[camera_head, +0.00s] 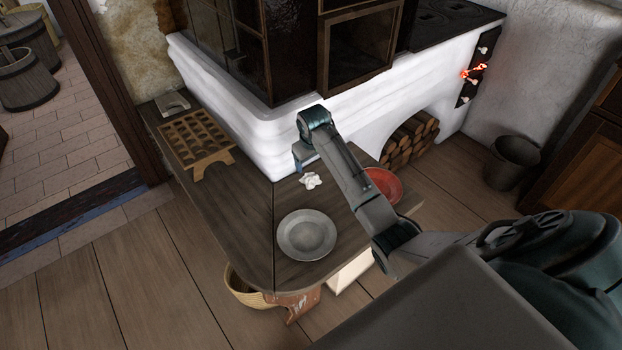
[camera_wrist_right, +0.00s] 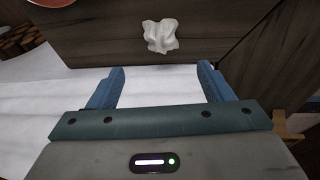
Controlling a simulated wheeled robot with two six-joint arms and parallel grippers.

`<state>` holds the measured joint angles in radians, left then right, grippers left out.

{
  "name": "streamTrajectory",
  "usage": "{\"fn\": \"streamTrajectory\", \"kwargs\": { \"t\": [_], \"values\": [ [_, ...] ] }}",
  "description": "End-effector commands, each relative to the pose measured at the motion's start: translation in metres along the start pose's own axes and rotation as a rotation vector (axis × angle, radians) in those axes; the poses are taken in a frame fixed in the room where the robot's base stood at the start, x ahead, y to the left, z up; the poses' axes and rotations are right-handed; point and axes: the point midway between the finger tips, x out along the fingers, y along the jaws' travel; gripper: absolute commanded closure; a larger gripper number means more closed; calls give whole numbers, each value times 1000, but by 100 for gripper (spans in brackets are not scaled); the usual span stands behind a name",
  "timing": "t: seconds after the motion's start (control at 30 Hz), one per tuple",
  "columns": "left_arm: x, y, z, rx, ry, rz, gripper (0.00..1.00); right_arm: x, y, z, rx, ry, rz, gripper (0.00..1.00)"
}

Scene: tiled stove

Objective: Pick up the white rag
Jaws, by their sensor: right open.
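The white rag (camera_head: 311,180) lies crumpled on the dark wooden bench (camera_head: 258,215), close to the white stove wall. In the right wrist view the rag (camera_wrist_right: 160,36) lies beyond the fingertips, roughly centred between them. My right gripper (camera_head: 302,164) is above the bench beside the rag, apart from it. In the right wrist view its blue fingers (camera_wrist_right: 161,72) are spread with nothing between them. My left gripper is in neither view.
A grey metal plate (camera_head: 307,234) and a red plate (camera_head: 382,186) sit on the bench near the rag. A wooden rack (camera_head: 197,141) stands further left. The white stove (camera_head: 262,133) rises behind. A basket (camera_head: 245,290) is under the bench.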

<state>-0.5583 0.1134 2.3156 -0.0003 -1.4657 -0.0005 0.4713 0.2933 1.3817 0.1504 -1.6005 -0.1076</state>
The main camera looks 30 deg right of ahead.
Motion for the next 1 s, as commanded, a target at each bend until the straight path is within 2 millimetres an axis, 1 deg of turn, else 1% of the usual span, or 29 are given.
{"fn": "streamTrajectory", "kwargs": {
  "t": [0.03,0.13,0.27,0.33,0.4,0.57,0.7,0.83,0.9,1.0],
  "values": [
    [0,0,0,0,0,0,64,-1,3,-6,4,-1,-1,26],
    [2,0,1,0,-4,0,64,6,6,-10,7,-4,-2,26],
    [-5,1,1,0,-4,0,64,28,5,-9,8,-5,-3,26],
    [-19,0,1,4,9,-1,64,39,5,-9,8,-4,-3,26],
    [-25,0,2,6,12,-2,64,47,5,-9,7,-3,-3,26],
    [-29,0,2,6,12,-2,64,57,5,-8,7,-3,-2,26],
    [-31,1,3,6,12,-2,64,77,1,-2,6,-5,-3,26],
    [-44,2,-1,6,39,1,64,96,0,-1,7,-3,-2,26],
    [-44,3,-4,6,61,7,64,102,0,-1,6,-3,-2,26],
    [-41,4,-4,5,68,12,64,106,0,-1,6,-1,-2,26]
  ]
}}
